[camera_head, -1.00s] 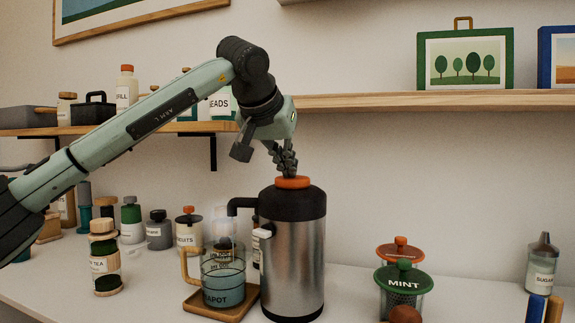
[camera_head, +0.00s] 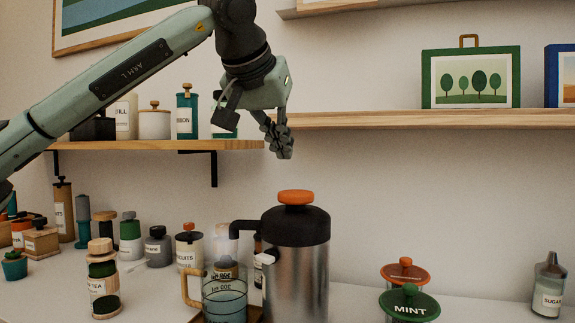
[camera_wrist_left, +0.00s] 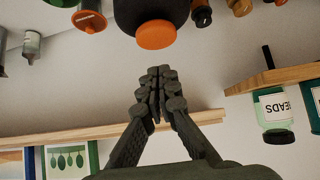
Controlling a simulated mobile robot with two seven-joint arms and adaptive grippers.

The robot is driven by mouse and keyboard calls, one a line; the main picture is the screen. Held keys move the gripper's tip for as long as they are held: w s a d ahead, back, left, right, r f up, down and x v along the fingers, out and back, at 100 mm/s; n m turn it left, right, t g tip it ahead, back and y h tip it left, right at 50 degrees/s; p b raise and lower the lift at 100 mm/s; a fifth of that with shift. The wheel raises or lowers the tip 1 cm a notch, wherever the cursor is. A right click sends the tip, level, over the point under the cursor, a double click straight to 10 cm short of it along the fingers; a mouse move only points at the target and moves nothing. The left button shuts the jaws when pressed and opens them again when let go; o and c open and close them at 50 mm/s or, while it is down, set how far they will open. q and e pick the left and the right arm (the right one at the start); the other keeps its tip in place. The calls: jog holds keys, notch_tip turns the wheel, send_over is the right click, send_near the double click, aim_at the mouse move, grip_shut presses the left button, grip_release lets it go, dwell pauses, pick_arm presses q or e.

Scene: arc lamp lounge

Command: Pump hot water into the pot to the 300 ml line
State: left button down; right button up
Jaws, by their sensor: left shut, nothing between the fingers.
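A steel vacuum flask (camera_head: 297,270) with a black top and an orange pump button (camera_head: 296,197) stands on the counter; its black spout points left. A glass pot (camera_head: 226,300) with a wooden handle stands under the spout, with bluish water in its lower part; its bottom is cut off by the frame. My left gripper (camera_head: 284,152) is shut and empty, raised above the button and apart from it. In the left wrist view the shut fingers (camera_wrist_left: 158,75) point toward the orange button (camera_wrist_left: 156,35). My right gripper is not in view.
A tea jar (camera_head: 103,285) and several other jars stand left of the pot. Green mint (camera_head: 409,304) and orange-lidded containers stand right of the flask, with a sugar bottle (camera_head: 548,288) farther right. Wall shelves (camera_head: 400,120) lie behind my arm.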

pick_arm(q)
jog(key=v, duration=0.4)
jog(key=shift+w, duration=0.1)
dwell(0.4)
